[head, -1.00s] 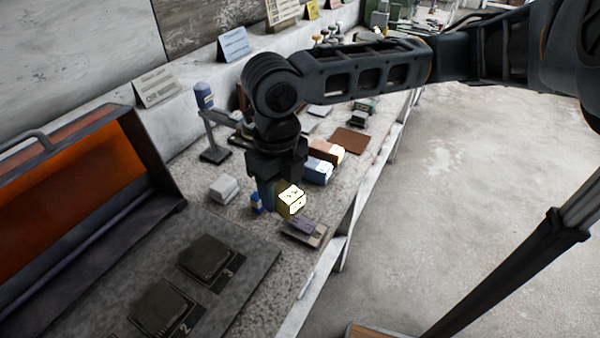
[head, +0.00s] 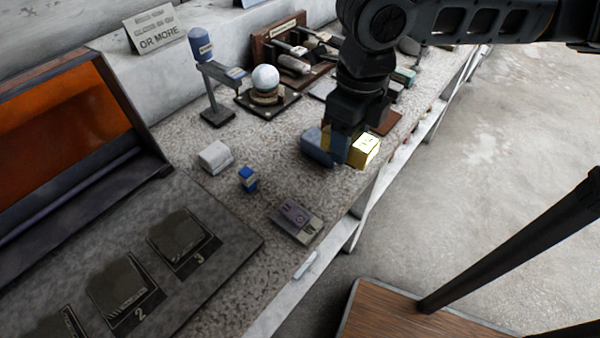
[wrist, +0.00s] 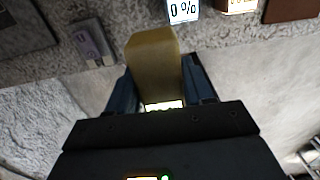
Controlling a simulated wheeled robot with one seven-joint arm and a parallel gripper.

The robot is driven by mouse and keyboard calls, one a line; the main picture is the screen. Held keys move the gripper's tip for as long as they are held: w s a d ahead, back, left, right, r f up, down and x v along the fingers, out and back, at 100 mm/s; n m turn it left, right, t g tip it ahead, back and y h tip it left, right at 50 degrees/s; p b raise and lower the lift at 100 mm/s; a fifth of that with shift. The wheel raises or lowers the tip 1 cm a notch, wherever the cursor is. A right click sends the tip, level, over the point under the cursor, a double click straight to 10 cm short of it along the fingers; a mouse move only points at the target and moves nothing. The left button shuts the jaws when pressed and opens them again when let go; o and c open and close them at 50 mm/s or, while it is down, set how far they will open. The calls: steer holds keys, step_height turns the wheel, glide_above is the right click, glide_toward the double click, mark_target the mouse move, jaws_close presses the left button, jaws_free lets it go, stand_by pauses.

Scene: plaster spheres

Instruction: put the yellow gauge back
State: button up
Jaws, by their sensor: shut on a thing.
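The yellow gauge (head: 365,149) is a small block with a lit face, held in my gripper (head: 346,150) above the bench near its front edge. In the wrist view the gauge (wrist: 153,62) stands out between the two blue fingers of my gripper (wrist: 158,88), which press its sides. In the head view a blue gauge (head: 317,147) sits just left of my gripper and is partly hidden. The wrist view shows a lit "0 %" face (wrist: 184,11) beyond the yellow gauge and a brown mat (wrist: 290,8) at the upper right.
A grey-purple block on a plate (head: 298,221), a small blue block (head: 248,178) and a white block (head: 215,156) stand on the bench. A white sphere (head: 265,78) rests on a stand behind. Numbered pads (head: 183,236) lie at left.

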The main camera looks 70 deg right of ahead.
steer(key=w+f+b, duration=0.1)
steer(key=b, duration=0.2)
steer(key=shift+w+a+f+b, duration=0.2)
steer(key=shift+w+f+b, duration=0.15)
steer(key=shift+f, duration=0.05)
steer(key=b, duration=0.1)
glide_above(299, 177)
step_height(299, 177, down, 3)
steer(key=shift+s+f, duration=0.1)
steer(key=shift+f, duration=2.05)
steer(key=shift+f, duration=0.15)
steer(key=o, duration=0.9)
steer(key=shift+o, duration=0.2)
